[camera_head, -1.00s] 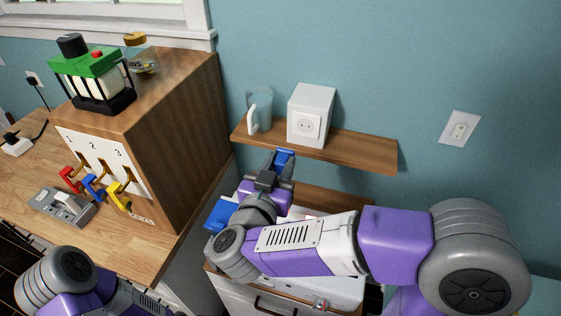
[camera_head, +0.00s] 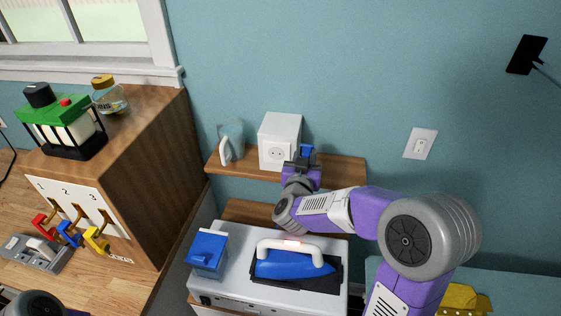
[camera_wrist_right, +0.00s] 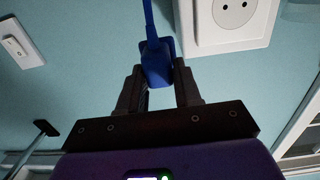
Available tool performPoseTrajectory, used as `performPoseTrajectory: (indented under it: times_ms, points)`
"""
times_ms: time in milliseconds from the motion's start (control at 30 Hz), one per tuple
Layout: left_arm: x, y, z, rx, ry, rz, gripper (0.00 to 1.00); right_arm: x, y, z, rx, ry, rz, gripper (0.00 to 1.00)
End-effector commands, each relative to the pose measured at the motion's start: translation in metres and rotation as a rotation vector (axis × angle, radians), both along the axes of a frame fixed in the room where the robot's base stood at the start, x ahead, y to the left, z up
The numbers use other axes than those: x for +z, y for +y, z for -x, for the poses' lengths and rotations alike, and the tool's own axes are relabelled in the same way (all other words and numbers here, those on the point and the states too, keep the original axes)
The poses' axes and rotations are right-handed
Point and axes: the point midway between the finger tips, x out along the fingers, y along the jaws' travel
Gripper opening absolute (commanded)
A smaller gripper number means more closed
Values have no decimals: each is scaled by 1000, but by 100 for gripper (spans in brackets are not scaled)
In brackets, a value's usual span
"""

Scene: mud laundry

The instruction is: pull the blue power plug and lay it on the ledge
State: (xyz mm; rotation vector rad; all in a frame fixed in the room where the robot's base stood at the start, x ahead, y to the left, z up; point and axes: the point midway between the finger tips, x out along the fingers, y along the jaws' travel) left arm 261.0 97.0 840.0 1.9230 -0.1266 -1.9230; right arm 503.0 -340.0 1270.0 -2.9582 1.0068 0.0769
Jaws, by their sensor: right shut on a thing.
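The blue power plug (camera_wrist_right: 157,62) is between the fingers of my right gripper (camera_wrist_right: 160,80) in the right wrist view, with its blue cord running up out of that picture. In the head view the right gripper (camera_head: 303,160) is shut on the blue plug (camera_head: 306,150), beside the right side of the white socket box (camera_head: 280,130). The socket face (camera_wrist_right: 232,12) shows two bare holes. The plug is out of it. The wooden ledge (camera_head: 345,168) is on the wall under the box. I cannot tell whether the plug touches the ledge. My left gripper is out of view.
A clear pitcher (camera_head: 229,140) stands on the ledge left of the box. Below, a blue iron (camera_head: 295,264) and a blue box (camera_head: 207,252) are on a white surface. The ledge's right end looks free. A wooden cabinet (camera_head: 130,150) stands at left.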

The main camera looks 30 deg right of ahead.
Motion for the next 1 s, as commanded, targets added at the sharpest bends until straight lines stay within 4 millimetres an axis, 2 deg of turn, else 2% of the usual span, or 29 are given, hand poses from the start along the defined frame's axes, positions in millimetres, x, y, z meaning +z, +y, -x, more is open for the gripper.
performPoseTrajectory:
  times_ms: [33, 200, 400, 600, 767, 1000]
  points:
    - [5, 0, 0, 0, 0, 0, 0, -4, -17, 0, -5, 6, 2, 0]
    - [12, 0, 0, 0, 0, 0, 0, -22, -59, 3, 2, 4, 0, 0]
    - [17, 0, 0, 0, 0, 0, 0, -37, -90, 10, 7, 1, 0, 0]
    - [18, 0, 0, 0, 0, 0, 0, -44, -101, 14, 9, -1, 0, 0]
    - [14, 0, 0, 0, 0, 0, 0, -50, -101, 14, 10, -3, 0, 0]
    - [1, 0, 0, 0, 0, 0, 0, -69, -101, 14, 10, -2, 1, 0]
